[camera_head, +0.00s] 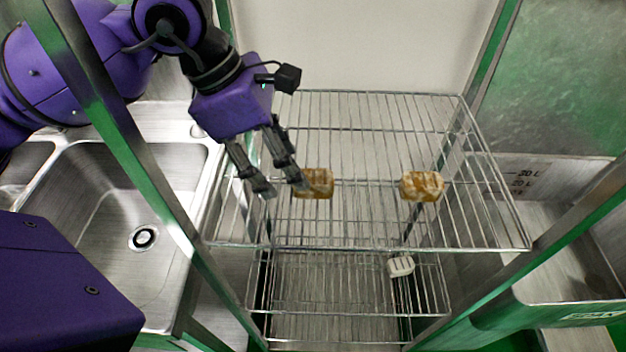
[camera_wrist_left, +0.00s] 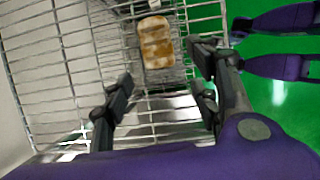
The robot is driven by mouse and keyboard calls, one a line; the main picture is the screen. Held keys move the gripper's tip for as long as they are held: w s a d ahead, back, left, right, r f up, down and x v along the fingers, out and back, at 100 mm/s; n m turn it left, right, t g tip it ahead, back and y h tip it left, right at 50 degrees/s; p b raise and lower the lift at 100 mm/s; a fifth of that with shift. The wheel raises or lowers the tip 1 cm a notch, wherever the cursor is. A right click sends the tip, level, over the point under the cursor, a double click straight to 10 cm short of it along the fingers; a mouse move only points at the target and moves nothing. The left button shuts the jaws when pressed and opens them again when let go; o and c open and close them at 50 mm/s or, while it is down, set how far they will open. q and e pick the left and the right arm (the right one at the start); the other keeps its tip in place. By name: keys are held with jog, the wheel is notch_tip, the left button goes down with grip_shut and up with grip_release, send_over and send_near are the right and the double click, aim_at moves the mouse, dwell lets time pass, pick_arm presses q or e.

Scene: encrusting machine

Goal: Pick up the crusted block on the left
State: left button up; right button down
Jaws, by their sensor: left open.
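The left crusted block (camera_head: 317,184) is brown and white and lies on the upper wire shelf (camera_head: 350,232). A second crusted block (camera_head: 422,186) lies to its right on the same shelf. My left gripper (camera_head: 280,190) is open and empty, just left of the left block, with one fingertip overlapping the block's left end in the head view. In the left wrist view a crusted block (camera_wrist_left: 156,42) shows ahead of the open fingers (camera_wrist_left: 158,100), beyond the fingertips and not between them. I cannot tell whether a finger touches the block. My right gripper is not in view.
A pale block (camera_head: 401,266) lies on the lower wire shelf (camera_head: 345,305). A steel sink (camera_head: 110,190) is at the left, behind a green-edged metal frame post (camera_head: 140,150). A steel bin (camera_head: 575,250) stands at the right. The upper shelf between the two crusted blocks is clear.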

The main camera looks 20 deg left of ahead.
aim_at(313, 177)
pick_arm(q)
jog(key=shift+d+r, duration=0.15)
jog(key=shift+d, duration=0.25)
jog(key=shift+w+d+p, duration=0.25)
jog(key=shift+d, duration=0.4)
jog(key=shift+w+d+p, duration=0.2)
jog(key=shift+d, duration=0.4)
jog(key=x, duration=0.3)
jog(key=shift+a, duration=0.15)
jog(key=shift+c, duration=0.5)
jog(key=c, duration=1.1)
jog(key=shift+c, duration=0.5)
